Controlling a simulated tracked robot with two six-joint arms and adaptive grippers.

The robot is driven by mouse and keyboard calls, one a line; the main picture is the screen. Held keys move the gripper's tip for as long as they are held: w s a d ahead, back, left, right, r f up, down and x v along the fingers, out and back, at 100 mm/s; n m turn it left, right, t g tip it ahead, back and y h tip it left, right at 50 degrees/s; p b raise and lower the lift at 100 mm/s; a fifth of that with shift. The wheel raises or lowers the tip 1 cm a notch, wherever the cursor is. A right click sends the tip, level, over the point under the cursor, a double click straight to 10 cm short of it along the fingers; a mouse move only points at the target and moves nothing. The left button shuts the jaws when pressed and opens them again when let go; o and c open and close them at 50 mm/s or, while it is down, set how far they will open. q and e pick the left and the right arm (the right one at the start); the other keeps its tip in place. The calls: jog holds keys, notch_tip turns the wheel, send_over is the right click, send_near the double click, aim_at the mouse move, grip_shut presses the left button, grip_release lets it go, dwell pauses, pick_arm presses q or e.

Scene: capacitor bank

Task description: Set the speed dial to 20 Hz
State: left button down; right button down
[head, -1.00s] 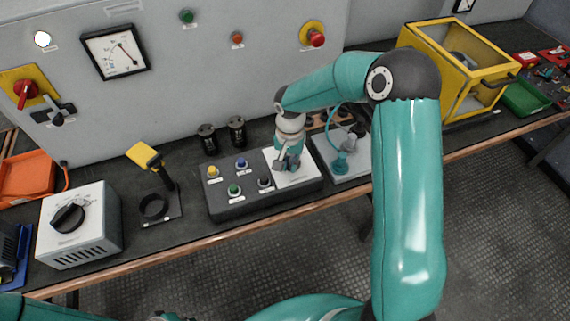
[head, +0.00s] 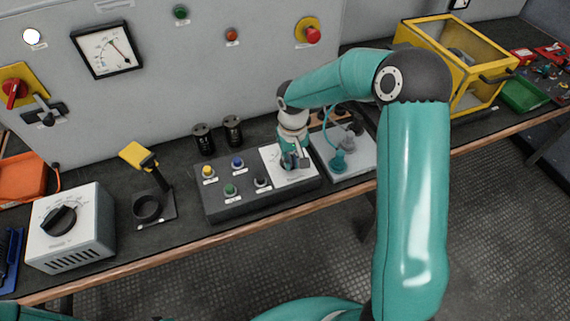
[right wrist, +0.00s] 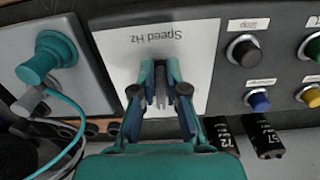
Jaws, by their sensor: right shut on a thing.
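The speed dial is on a white plate (right wrist: 195,70) labelled "Speed Hz", which appears upside down in the right wrist view. The same plate (head: 269,158) is at the right end of the dark control box in the head view. In the head view my right gripper (head: 293,160) is over the plate. The scale marks and the dial's setting are hidden or too small to read. My left gripper is not in view.
The control box (head: 222,208) has several coloured buttons beside the plate. A grey board with a teal fitting (head: 338,162) is close on its right. Two black cylinders (head: 233,130) stand behind. A grey box with a black knob (head: 60,220) is at the left.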

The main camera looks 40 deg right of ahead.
jog(key=shift+w+d+r+n, duration=0.1)
jog(key=shift+w+d+n, duration=0.1)
jog(key=shift+n, duration=0.55)
jog(key=shift+w+d+r+n, duration=0.1)
jog(key=shift+d+n, duration=0.05)
jog(key=shift+n, duration=0.6)
jog(key=c, duration=1.2)
grip_release()
jog(key=shift+f, duration=0.15)
jog(key=shift+s, duration=0.1)
notch_tip(320, 180, up, 12)
